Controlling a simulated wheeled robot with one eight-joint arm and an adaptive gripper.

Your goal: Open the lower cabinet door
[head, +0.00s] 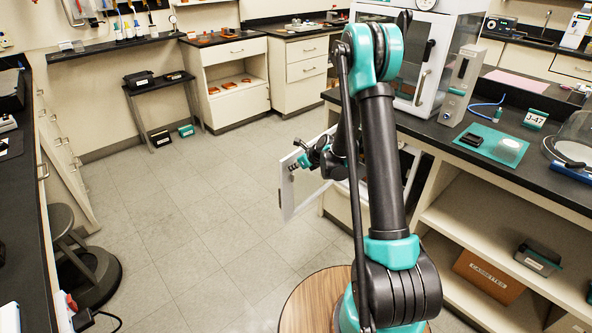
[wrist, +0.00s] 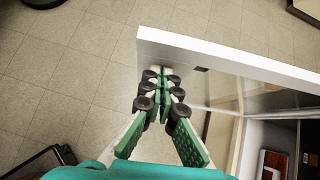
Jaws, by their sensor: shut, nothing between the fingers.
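The lower cabinet door (head: 297,194) stands swung out from the cabinet under the right-hand bench, over the floor. In the wrist view the white door (wrist: 230,62) shows its top edge and its inner face. My gripper (wrist: 162,76) is shut and empty, with its fingertips at the inner face near the door's free end. I cannot tell whether they touch it. In the head view my gripper (head: 296,164) is beside the upper part of the door, and my arm hides part of the cabinet. The cabinet interior (wrist: 276,140) is visible at the right of the wrist view.
The grey tiled floor (head: 190,215) left of the door is clear. A dark stool (head: 85,265) stands at the left bench. The right bench has open shelves (head: 480,222) with boxes. A round wooden surface (head: 305,300) is at the bottom of the head view.

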